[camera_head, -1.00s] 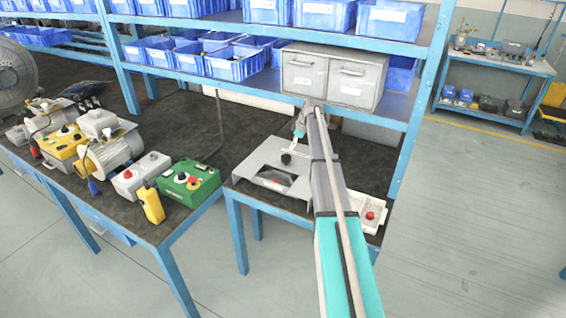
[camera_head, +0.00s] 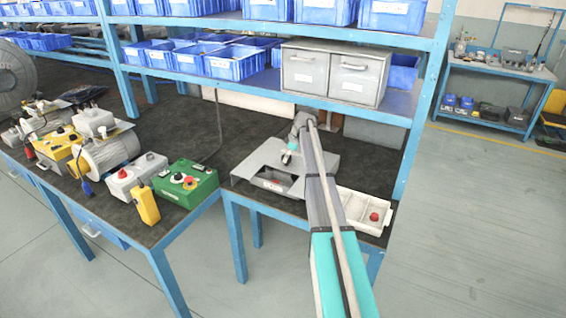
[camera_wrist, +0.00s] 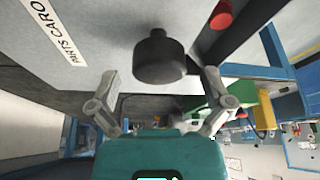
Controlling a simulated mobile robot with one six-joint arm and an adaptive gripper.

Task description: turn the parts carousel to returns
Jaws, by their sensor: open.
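The parts carousel (camera_head: 310,162) is a grey housing on the right bench, with a cut-out window at its front and a label. Its black knob (camera_wrist: 160,58) stands between my fingers in the wrist view; in the head view my gripper hides it. My gripper (camera_wrist: 160,82) is open, with one finger to each side of the knob, and I see no clear contact. In the head view my gripper (camera_head: 289,153) is over the top of the housing. A small red part (camera_wrist: 221,14) shows beyond the knob. Which compartment faces the window is too small to tell.
A white tray (camera_head: 349,203) with a red-topped part (camera_head: 374,216) sits right of the carousel. A green control box (camera_head: 186,182) and yellow pendant (camera_head: 145,205) are to the left. A grey drawer cabinet (camera_head: 333,72) is on the shelf above and behind.

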